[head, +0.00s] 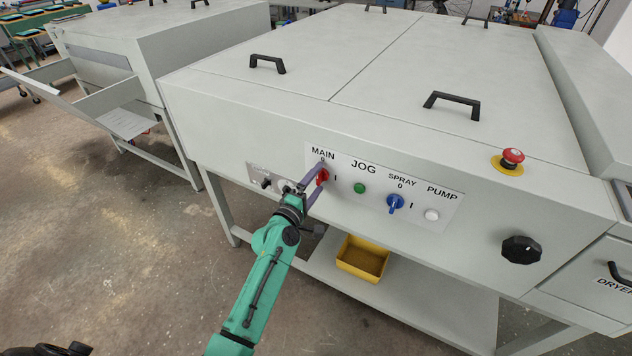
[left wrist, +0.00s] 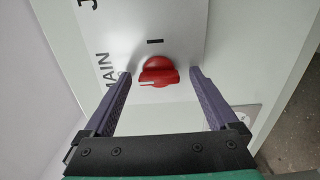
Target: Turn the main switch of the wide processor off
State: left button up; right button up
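The main switch is a red knob (head: 323,175) under the word MAIN on the front panel of the wide processor (head: 400,130). In the left wrist view the red knob (left wrist: 158,70) has a white line that points left, toward the MAIN lettering side; the I mark is above it. My left gripper (head: 318,176) is at the knob. In the left wrist view my left gripper (left wrist: 164,74) is open, with one finger on each side of the knob and visible gaps. The 0 mark is hidden in that view. My right gripper is out of view.
Right of the knob are a green JOG button (head: 360,188), a blue SPRAY knob (head: 396,203) and a white PUMP button (head: 432,215). A red emergency button (head: 512,157) and a black knob (head: 521,250) are farther right. A yellow bin (head: 362,259) sits on the lower shelf.

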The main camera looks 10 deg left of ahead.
pick_arm(q)
jog(key=b+v, duration=0.2)
jog(key=v, duration=1.2)
jog(key=shift+s, duration=0.25)
jog(key=shift+a, duration=0.1)
jog(key=s+a+f+m+g+y, duration=0.1)
jog(key=s+f+m+g, duration=0.2)
jog(key=f, duration=0.7)
jog(key=s+a+f+m+g, duration=0.15)
jog(key=s+f, duration=0.25)
jog(key=f, duration=0.7)
jog(key=s+f+m+g+y, duration=0.1)
jog(key=s+f+m+g, duration=0.25)
jog(key=f, duration=0.65)
jog(key=s+a+f+m+g+y, duration=0.1)
jog(key=s+a+f+m+g, duration=0.1)
jog(key=s+f, duration=0.3)
jog(key=s+a+f+m+g, duration=0.2)
jog(key=s+f, duration=0.4)
jog(key=s, duration=0.6)
jog(key=s+a+f+m+g+y, duration=0.1)
jog(key=s+f+m+g, duration=0.3)
jog(key=s, duration=0.4)
jog(key=shift+s+a+f+m+y, duration=0.3)
jog(key=shift+a+f+m, duration=0.2)
jog(key=shift+f+m, duration=0.45)
